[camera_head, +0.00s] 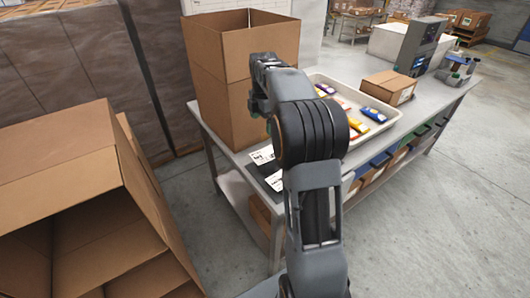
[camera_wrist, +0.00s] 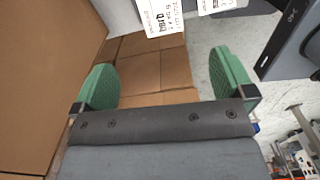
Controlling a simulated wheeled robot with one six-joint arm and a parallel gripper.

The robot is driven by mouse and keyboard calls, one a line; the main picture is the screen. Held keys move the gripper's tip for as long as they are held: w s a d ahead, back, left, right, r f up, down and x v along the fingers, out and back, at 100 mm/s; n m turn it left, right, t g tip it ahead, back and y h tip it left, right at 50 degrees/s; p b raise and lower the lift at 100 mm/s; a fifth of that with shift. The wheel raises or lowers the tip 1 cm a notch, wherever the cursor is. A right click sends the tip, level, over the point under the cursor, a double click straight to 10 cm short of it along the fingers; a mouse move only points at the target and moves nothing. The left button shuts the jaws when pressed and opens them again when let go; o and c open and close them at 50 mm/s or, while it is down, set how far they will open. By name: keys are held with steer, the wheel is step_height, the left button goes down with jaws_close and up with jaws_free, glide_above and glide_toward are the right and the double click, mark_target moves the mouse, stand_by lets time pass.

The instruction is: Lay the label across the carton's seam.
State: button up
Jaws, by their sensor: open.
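Two white printed labels lie near the table's front left edge in the head view, one (camera_head: 262,155) by the tall box and one (camera_head: 276,181) closer to the front. In the wrist view a printed label (camera_wrist: 166,17) hangs in at the top, beyond my gripper (camera_wrist: 165,78), with part of a second label (camera_wrist: 217,4) to its right. My gripper's green pads are wide apart with nothing between them. My arm hides most of the gripper in the head view. A small closed brown carton (camera_head: 388,86) sits on the table beyond the tray; I cannot make out its seam.
A tall open box (camera_head: 228,100) stands close left of my arm. A pale tray (camera_head: 392,117) with several coloured packets lies right of it on the grey table (camera_head: 425,92). A grey machine (camera_head: 419,45) stands behind. A large open carton (camera_head: 70,165) fills the left. The right floor is clear.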

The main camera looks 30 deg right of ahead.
glide_above(265, 155)
steer(key=f, duration=0.7)
steer(key=shift+w+f, duration=0.2)
steer(key=shift+f, duration=0.15)
steer(key=shift+s+f+p, duration=0.15)
steer(key=shift+f+p, duration=0.3)
steer(key=shift+f, duration=2.5)
steer(key=c, duration=1)
